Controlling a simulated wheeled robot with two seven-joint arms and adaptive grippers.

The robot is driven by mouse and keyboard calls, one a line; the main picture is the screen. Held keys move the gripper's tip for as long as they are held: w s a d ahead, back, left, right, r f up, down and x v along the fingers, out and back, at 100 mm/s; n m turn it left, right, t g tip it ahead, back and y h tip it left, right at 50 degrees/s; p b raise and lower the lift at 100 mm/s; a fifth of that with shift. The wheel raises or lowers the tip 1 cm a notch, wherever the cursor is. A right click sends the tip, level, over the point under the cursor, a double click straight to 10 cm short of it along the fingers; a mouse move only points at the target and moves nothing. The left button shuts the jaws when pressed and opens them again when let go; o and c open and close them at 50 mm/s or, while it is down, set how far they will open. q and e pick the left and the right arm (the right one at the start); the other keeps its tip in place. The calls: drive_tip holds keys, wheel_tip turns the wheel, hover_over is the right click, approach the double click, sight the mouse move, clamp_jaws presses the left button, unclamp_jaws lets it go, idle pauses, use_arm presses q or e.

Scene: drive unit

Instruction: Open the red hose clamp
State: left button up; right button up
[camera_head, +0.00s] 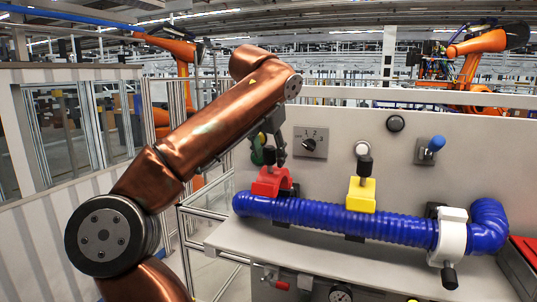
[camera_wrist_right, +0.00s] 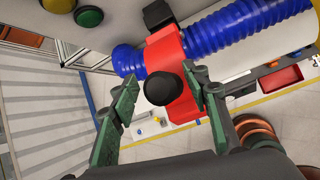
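The red hose clamp (camera_head: 270,184) sits around the left part of the blue ribbed hose (camera_head: 320,214). It also shows in the right wrist view (camera_wrist_right: 163,52), with its round black knob (camera_wrist_right: 163,89) facing the camera. My right gripper (camera_head: 270,156) is above the red clamp. In the right wrist view its two dark green fingers (camera_wrist_right: 163,78) are spread on either side of the knob, with a visible gap on both sides. My left gripper is not in view.
A yellow clamp (camera_head: 361,194) with a black knob stands upright on the hose. A white clamp (camera_head: 452,237) at the right has its knob hanging down. The panel behind carries a rotary switch (camera_head: 310,142), buttons and a blue lever (camera_head: 435,144).

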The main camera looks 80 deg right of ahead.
drive_tip(key=shift+s+a+r, duration=0.15)
drive_tip(key=shift+a+r, duration=0.15)
drive_tip(key=v, duration=1.1)
drive_tip(key=shift+r, duration=0.1)
